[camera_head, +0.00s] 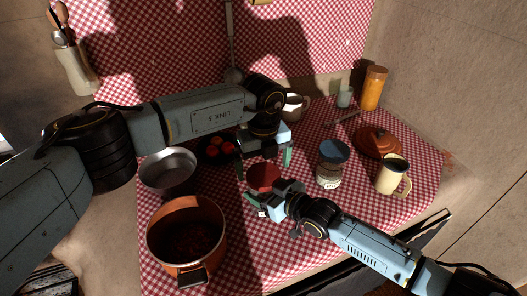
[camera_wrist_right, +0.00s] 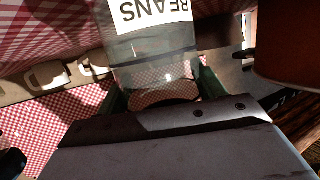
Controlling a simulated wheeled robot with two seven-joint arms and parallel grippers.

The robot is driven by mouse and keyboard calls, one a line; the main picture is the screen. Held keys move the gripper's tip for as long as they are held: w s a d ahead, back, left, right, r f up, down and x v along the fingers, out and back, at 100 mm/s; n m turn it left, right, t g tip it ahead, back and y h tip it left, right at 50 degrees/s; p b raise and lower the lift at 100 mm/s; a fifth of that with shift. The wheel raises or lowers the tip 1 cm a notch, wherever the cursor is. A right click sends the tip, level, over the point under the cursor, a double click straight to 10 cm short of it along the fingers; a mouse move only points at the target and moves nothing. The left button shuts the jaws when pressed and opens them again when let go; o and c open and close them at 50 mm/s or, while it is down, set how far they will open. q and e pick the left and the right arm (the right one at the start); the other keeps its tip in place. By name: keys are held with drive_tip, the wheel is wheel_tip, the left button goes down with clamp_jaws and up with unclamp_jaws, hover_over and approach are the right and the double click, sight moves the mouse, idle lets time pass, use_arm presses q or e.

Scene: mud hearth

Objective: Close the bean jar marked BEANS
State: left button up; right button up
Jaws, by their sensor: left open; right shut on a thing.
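The clear glass bean jar, with its white BEANS label (camera_wrist_right: 158,12), stands between the green fingers of my right gripper (camera_wrist_right: 162,88) in the wrist view. The right gripper is shut on the jar's body. In the head view the right gripper (camera_head: 265,200) reaches in low from the right and mostly hides the jar. A red lid (camera_head: 263,176) shows just above it; I cannot tell whether it is seated on the jar. My left gripper (camera_head: 264,166) points down over the red lid, its green fingers apart on either side. The jar's rim is hidden.
An orange pot (camera_head: 185,210) and a grey metal bowl (camera_head: 168,168) stand left. A blue-lidded jar (camera_head: 331,165), a cream mug (camera_head: 391,178) and a terracotta lid (camera_head: 377,141) stand right. Checked cloth is bare at the right front.

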use_arm(q)
drive_tip(key=shift+f, duration=1.2)
drive_tip(key=c, duration=1)
drive_tip(key=shift+o, duration=0.2)
drive_tip(key=shift+m, duration=1.6)
drive_tip(key=o, duration=1)
drive_tip(key=shift+c, duration=0.2)
drive_tip(key=shift+r, duration=2.3)
